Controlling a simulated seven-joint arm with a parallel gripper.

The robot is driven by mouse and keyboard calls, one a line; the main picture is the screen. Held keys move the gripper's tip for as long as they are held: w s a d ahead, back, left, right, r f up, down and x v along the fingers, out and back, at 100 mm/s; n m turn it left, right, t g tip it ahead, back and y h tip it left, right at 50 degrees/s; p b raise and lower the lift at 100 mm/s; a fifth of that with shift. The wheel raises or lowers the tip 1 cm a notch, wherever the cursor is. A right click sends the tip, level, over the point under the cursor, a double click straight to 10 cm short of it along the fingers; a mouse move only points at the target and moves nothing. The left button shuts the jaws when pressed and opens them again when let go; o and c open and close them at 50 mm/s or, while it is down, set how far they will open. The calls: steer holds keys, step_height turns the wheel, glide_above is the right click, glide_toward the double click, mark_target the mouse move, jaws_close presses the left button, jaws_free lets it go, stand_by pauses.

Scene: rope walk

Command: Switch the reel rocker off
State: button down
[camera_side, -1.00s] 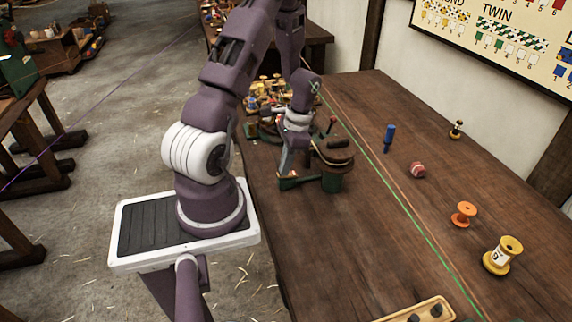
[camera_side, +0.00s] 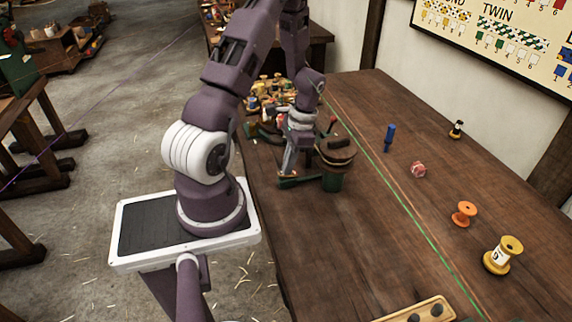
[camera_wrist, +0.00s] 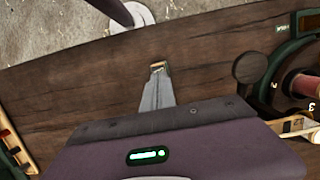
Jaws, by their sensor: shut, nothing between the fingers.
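The reel (camera_side: 334,180) is a round green machine with a dark wooden top, standing at the bench's left edge. A low green foot (camera_side: 300,184) sticks out from its left side. My gripper (camera_side: 287,172) points down over this foot, fingers together, empty. I cannot tell whether its tips touch the foot. The rocker itself is not clearly visible, so its position cannot be read. In the wrist view my gripper (camera_wrist: 157,70) is a narrow closed pair of fingers, with a small brass-coloured spot at the tips. Part of a green machine with a dark knob (camera_wrist: 251,67) shows at right.
Many small bobbins (camera_side: 268,88) crowd the bench's far left. Green and orange strands cross the bench (camera_side: 390,250). A blue peg (camera_side: 389,137), an orange spool (camera_side: 464,214) and a yellow spool (camera_side: 502,256) stand to the right.

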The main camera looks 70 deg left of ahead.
steer(key=shift+w+d+f, duration=0.15)
steer(key=shift+w, duration=0.2)
steer(key=shift+w+r, duration=0.2)
steer(key=shift+r, duration=0.15)
steer(key=s+v, duration=0.1)
steer(key=v, duration=1.2)
steer(key=shift+r, duration=0.3)
steer(key=shift+w, duration=0.1)
steer(key=x, duration=1.4)
steer(key=shift+s+r, duration=0.15)
steer(key=shift+s, duration=0.2)
